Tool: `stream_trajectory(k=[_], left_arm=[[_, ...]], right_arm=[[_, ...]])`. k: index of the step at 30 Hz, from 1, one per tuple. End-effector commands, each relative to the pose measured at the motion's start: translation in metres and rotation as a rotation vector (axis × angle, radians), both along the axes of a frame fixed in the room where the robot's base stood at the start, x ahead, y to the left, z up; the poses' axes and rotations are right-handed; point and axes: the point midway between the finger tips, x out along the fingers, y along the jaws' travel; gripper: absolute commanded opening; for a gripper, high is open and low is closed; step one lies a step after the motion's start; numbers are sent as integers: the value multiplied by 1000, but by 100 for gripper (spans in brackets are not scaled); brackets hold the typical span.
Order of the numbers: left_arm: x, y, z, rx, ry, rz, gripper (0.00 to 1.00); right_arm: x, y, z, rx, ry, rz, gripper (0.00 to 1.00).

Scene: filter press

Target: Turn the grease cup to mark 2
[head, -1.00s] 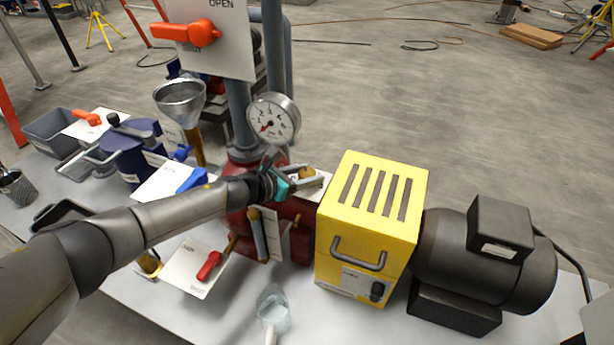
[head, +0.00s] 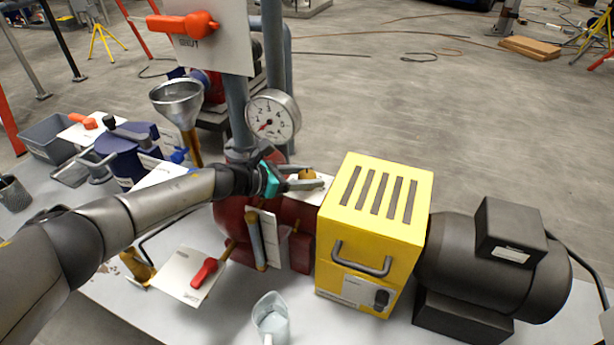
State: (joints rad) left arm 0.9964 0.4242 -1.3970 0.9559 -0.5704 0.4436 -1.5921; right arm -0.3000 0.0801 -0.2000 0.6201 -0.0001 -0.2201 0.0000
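The grease cup (head: 308,174) shows as a small brass cap on a white plate, between the gauge and the yellow box. Its marks are too small and too covered to read. My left gripper (head: 306,179) is at the cup, its teal part to the left. One finger passes in front of the brass cap and another seems to lie behind it. I cannot tell whether the fingers touch the cap. My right gripper is not in view.
A pressure gauge (head: 273,117) on a grey pipe stands just above my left gripper. The yellow slotted box (head: 376,210) is close on its right, with a dark motor (head: 474,262) beyond. A red lever (head: 204,271) and a clear jug (head: 271,317) are in front.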

Motion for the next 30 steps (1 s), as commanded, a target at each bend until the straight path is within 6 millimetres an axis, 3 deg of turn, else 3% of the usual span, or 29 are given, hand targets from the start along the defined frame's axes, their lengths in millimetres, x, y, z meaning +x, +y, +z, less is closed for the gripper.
stream_trajectory(k=[1,8,22,30], left_arm=[[0,1,-1,3,0,1,57],[0,0,-1,1,0,1,81],[0,0,1,-1,0,7,81],[-1,-1,4,-3,3,105,81]], right_arm=[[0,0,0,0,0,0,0],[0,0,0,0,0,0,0],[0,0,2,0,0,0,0],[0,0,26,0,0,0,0]])
